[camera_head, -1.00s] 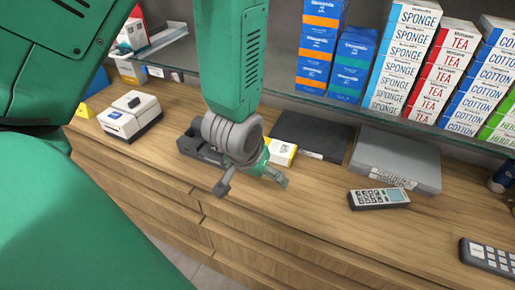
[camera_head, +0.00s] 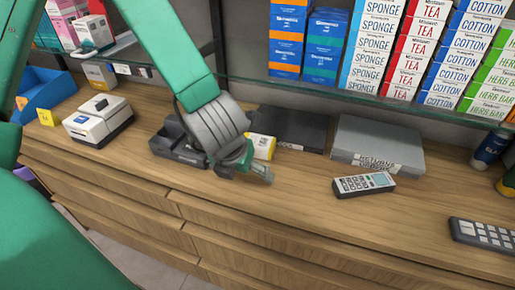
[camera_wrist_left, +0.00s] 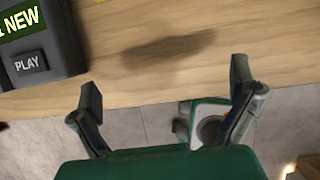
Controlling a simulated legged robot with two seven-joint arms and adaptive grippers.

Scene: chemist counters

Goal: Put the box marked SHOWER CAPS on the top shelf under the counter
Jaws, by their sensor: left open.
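I cannot make out a box marked SHOWER CAPS in either view. No shelf under the counter shows; the counter (camera_head: 300,215) has wooden drawer fronts below its top. My left gripper (camera_head: 248,172) is over the counter in front of the black tray, partly hidden by its own wrist. In the left wrist view my left gripper (camera_wrist_left: 166,88) has its two fingers wide apart with nothing between them. Wood and grey floor tiles show beyond the fingers. My right gripper is not in view.
A white device (camera_head: 97,120), black tray (camera_head: 170,147), grey case (camera_head: 378,146), card reader (camera_head: 364,184) and keypad (camera_head: 484,236) lie on the counter. A glass shelf (camera_head: 325,93) above holds stacked boxes. A dark PLAY box (camera_wrist_left: 35,45) shows in the left wrist view. The counter front is mostly clear.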

